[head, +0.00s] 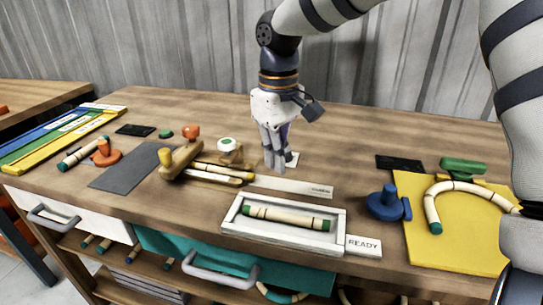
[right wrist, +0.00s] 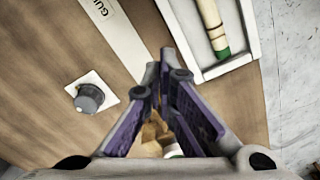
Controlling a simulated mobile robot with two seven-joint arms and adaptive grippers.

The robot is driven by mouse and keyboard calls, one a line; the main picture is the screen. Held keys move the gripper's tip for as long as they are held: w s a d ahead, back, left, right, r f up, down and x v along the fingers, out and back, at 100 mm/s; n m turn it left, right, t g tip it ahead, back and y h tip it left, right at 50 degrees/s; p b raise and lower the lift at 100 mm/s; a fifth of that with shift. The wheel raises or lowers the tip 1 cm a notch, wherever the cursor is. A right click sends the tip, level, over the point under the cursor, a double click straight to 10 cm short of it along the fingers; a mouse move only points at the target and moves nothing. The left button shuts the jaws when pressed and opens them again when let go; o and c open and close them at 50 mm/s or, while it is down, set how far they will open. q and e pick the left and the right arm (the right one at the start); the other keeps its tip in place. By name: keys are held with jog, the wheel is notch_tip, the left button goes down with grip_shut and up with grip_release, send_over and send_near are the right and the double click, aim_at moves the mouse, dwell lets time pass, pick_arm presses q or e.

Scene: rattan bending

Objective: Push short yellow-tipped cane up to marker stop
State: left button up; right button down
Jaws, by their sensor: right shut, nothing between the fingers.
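My right gripper (head: 274,168) points down at the middle of the table, its fingers together and empty. In the right wrist view the fingertips (right wrist: 168,62) nearly meet, with purple pads on the inner faces. A grey knob on a small white plate (right wrist: 90,98), possibly the marker stop, stands beside the fingers; in the head view they partly hide the plate (head: 292,159). My left gripper is out of view.
A white guide strip (head: 300,187) lies in front of the gripper. A white tray (head: 228,219) nearer the front edge holds a green-tipped cane (head: 287,218). A blue knob (head: 386,203) and a yellow board (head: 455,252) with a bent cane are on the right.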

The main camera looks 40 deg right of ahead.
aim_at(260, 184)
notch_tip(260, 184, down, 6)
jog(key=shift+d+f, duration=0.1)
jog(key=shift+f, duration=0.1)
jog(key=w, duration=0.1)
jog(key=w+b, duration=0.1)
jog(key=w+f, duration=0.1)
jog(key=shift+a, duration=0.35)
jog(key=shift+w, duration=0.35)
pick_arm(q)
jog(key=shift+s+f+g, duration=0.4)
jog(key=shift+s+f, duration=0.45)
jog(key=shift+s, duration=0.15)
pick_arm(e)
jog(key=shift+w+a+r, duration=0.1)
jog(key=shift+r, duration=0.15)
jog(key=shift+w, duration=0.1)
jog(key=shift+w+a, duration=0.1)
jog(key=shift+w, duration=0.5)
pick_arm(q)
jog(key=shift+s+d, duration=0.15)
